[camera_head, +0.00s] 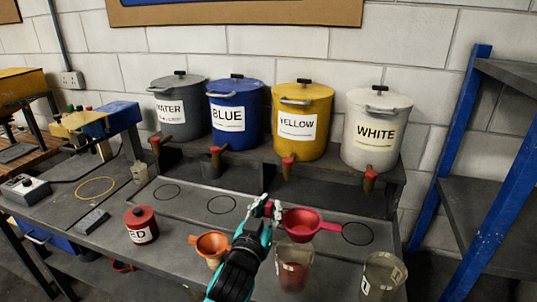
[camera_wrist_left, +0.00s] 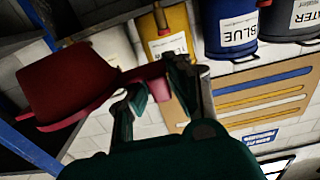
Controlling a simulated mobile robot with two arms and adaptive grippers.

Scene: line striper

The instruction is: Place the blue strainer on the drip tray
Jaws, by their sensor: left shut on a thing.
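My left gripper (camera_head: 268,209) is shut on a red strainer (camera_head: 302,222), holding it over the front right of the drip tray (camera_head: 255,211). In the left wrist view the fingers (camera_wrist_left: 155,90) close on its narrow red part, and the wide red cup (camera_wrist_left: 70,85) extends to the left. The drip tray is a long grey panel with black circle outlines, below the taps. I see no blue strainer in either view; the held one looks red. My right gripper is not in view.
Grey, blue (camera_head: 235,108), yellow (camera_head: 301,118) and white (camera_head: 375,130) drums with taps stand behind the tray. An orange funnel (camera_head: 212,245), a red can (camera_head: 141,226) and clear jars (camera_head: 382,275) stand in front. Blue shelving (camera_head: 477,190) is at right.

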